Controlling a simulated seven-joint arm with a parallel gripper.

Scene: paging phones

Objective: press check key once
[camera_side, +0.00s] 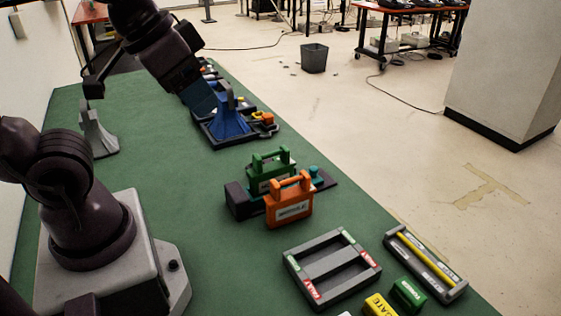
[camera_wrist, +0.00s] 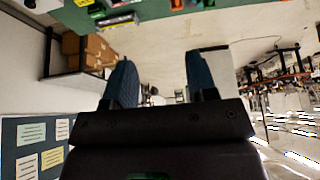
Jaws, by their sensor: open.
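A green handled unit (camera_side: 268,165) and an orange handled unit (camera_side: 289,203) with a white label stand upright mid-table by a dark base (camera_side: 240,202). I cannot make out a check key in either view.
A grey frame (camera_side: 330,266) with red labels lies at the near right, beside a grey tray (camera_side: 428,265) holding a yellow bar. A green block (camera_side: 408,294) and a yellow block (camera_side: 379,305) lie close by. A grey stand (camera_side: 98,135) is at left. The table's middle left is clear.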

